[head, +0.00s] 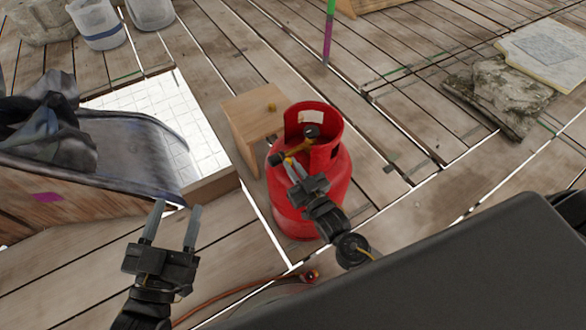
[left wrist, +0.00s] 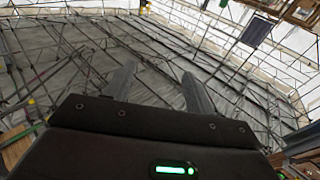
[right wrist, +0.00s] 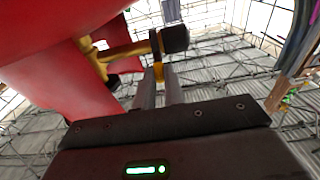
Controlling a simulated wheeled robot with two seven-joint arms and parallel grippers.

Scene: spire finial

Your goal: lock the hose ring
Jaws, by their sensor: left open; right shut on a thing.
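A red gas cylinder (head: 327,186) stands upright on the plank deck, with a brass valve (head: 300,147) inside its collar. The valve also shows in the right wrist view (right wrist: 124,50), with a black round end (right wrist: 175,38). My right gripper (head: 291,168) is at the valve's outlet, its fingers shut on a small yellow piece (right wrist: 158,72), which seems to be the hose ring. The fingers cover part of it. My left gripper (head: 173,222) is open and empty, left of the cylinder and apart from it. The left wrist view shows nothing between its fingers (left wrist: 157,92).
An orange hose (head: 235,292) lies on the deck in front. A dark metal trough (head: 110,165) is at left. Buckets (head: 98,24) stand at the far left.

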